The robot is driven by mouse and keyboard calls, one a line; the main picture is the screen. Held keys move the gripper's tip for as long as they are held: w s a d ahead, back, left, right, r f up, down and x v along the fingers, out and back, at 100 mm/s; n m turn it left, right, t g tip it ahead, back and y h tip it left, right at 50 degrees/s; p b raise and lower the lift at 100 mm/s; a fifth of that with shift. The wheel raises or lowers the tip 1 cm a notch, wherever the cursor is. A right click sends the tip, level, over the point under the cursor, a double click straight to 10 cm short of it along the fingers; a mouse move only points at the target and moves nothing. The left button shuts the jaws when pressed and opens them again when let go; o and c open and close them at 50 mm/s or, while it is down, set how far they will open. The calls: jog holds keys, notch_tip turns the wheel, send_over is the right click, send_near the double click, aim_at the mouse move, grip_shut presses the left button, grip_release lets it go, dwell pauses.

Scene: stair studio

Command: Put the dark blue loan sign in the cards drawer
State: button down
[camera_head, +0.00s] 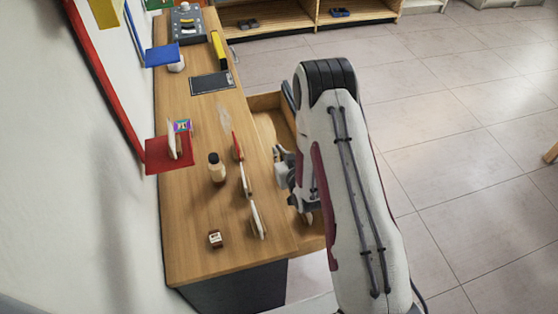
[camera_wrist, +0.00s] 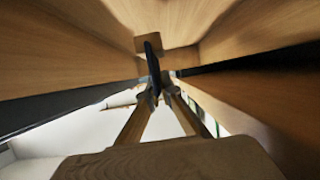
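My gripper (camera_wrist: 161,92) is shut on a thin dark plate (camera_wrist: 152,60), which looks like the dark blue loan sign seen nearly edge-on; it looks almost black and I cannot read it. In the head view my gripper (camera_head: 284,168) is beside the counter's right edge, over the open drawer space, with its fingertips mostly hidden by my arm. An open wooden drawer (camera_head: 266,101) juts out from the counter there. Wooden walls surround the gripper in the wrist view. I see no label that tells which drawer is the cards drawer.
The counter (camera_head: 200,215) holds several thin upright signs near its right edge, including a white one (camera_head: 257,219), plus a bottle (camera_head: 216,168), a small block (camera_head: 215,239) and a black mat (camera_head: 211,82). A red shelf (camera_head: 168,160) is at left.

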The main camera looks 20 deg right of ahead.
jog(key=shift+f, duration=0.3)
jog(key=shift+f, duration=1.95)
jog(key=shift+f, duration=0.1)
jog(key=c, duration=2.3)
grip_release()
jog(key=shift+v, duration=6)
jog(key=shift+w+r, duration=0.1)
jog(key=shift+r, duration=0.1)
